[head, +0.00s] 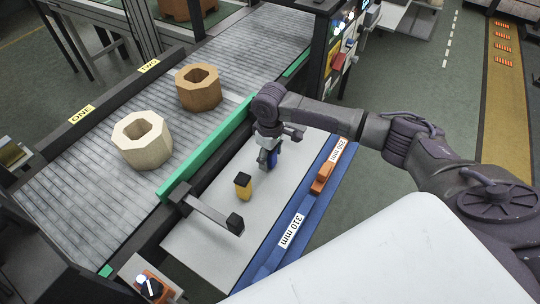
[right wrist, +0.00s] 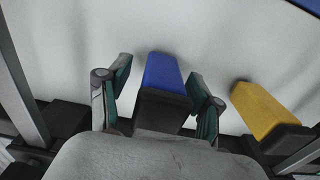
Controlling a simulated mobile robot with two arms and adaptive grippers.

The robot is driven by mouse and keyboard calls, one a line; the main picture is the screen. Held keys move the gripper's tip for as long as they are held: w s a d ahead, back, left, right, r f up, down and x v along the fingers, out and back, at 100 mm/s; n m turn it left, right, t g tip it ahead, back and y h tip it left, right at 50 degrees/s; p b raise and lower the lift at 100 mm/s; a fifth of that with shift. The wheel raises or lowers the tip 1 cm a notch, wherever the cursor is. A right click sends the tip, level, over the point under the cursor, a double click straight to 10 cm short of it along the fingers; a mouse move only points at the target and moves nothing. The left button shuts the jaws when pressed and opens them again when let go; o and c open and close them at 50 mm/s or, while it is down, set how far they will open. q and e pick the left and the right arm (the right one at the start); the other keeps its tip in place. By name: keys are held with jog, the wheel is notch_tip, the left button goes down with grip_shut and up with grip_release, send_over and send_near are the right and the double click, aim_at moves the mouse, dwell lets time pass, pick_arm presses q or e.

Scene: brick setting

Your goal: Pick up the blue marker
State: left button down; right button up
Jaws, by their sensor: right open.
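The blue marker (right wrist: 163,72) has a blue body and a black end nearest the camera in the right wrist view. It lies between the two fingers of my right gripper (right wrist: 160,84), with visible gaps on both sides. In the head view my right gripper (head: 268,147) reaches down over the white work surface (head: 215,243), and only a bit of the blue marker (head: 272,159) shows beside the fingers. The right gripper is open. My left gripper is not in view.
A yellow marker (head: 243,189) with a black top stands close by; it also shows in the right wrist view (right wrist: 262,110). A grey bar with a black block (head: 235,224) reaches over the surface. A conveyor (head: 95,190) with two octagonal blocks runs behind a green rail (head: 215,146).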

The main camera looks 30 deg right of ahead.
jog(key=shift+f, duration=1.05)
grip_shut()
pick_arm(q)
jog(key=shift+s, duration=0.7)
pick_arm(e)
notch_tip(320, 180, up, 4)
jog(key=shift+w+r+b, duration=0.1)
jog(key=shift+b, duration=0.25)
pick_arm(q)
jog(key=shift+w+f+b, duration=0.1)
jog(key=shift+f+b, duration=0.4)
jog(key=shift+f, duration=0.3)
pick_arm(e)
jog(key=s+d+r, duration=0.6)
jog(key=s+r, duration=0.1)
jog(key=s, duration=0.3)
